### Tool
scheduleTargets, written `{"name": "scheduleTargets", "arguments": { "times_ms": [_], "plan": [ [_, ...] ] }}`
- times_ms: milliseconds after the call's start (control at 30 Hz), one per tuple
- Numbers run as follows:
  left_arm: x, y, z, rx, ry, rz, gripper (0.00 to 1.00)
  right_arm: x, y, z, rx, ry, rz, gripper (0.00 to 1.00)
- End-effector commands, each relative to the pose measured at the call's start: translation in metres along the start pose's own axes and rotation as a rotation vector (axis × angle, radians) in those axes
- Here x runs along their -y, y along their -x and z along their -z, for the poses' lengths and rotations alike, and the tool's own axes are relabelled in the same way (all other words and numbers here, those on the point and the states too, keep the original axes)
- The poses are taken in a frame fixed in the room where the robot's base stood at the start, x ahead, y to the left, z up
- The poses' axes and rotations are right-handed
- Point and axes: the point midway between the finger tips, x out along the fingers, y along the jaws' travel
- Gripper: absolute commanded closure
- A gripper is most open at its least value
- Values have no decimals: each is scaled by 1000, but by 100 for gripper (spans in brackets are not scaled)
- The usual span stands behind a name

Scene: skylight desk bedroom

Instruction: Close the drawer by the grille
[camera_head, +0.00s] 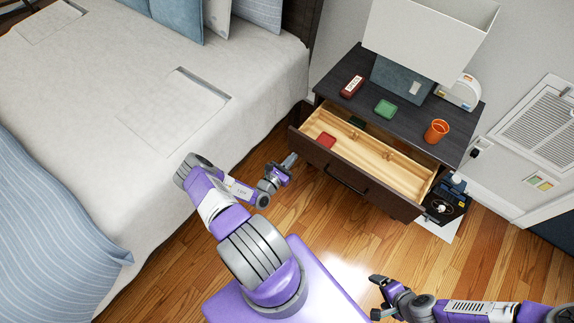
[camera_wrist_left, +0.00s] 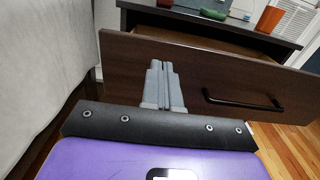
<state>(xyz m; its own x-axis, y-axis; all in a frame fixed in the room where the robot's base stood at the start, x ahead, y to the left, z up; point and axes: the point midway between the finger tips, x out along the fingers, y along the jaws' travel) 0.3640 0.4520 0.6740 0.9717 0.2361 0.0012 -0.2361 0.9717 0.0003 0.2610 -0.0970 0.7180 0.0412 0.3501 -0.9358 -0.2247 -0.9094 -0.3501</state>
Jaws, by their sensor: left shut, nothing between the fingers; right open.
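The dark brown drawer (camera_head: 373,203) of the nightstand is pulled out, and its pale wooden inside shows in the head view. A red item (camera_head: 326,140) and a dark green item (camera_head: 357,122) lie in it. The wall grille (camera_head: 550,125) is to the right of the nightstand. My left gripper (camera_head: 292,160) is shut and empty, near the left end of the drawer front. In the left wrist view its fingers (camera_wrist_left: 163,85) overlap the drawer front (camera_wrist_left: 215,68), left of the black handle (camera_wrist_left: 240,100); contact cannot be told. My right gripper (camera_head: 374,297) is open and empty, low over the floor.
The bed (camera_head: 130,110) is at left. A black device (camera_head: 447,202) stands on the floor at right.

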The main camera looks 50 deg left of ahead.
Motion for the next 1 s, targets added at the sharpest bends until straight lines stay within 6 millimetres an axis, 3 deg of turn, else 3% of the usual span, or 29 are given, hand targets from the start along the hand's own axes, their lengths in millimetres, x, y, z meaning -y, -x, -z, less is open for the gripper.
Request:
{"name": "scheduleTargets", "arguments": {
  "times_ms": [200,400,1000],
  "plan": [
    [1,-46,1,2,-1,3,100,-3,-9,0,0,0,0,11],
    [1,-72,1,0,-1,3,100,-5,-14,1,0,0,0,11],
    [-1,-82,0,-1,0,-1,100,-6,-16,1,0,0,0,11]
  ]
}}
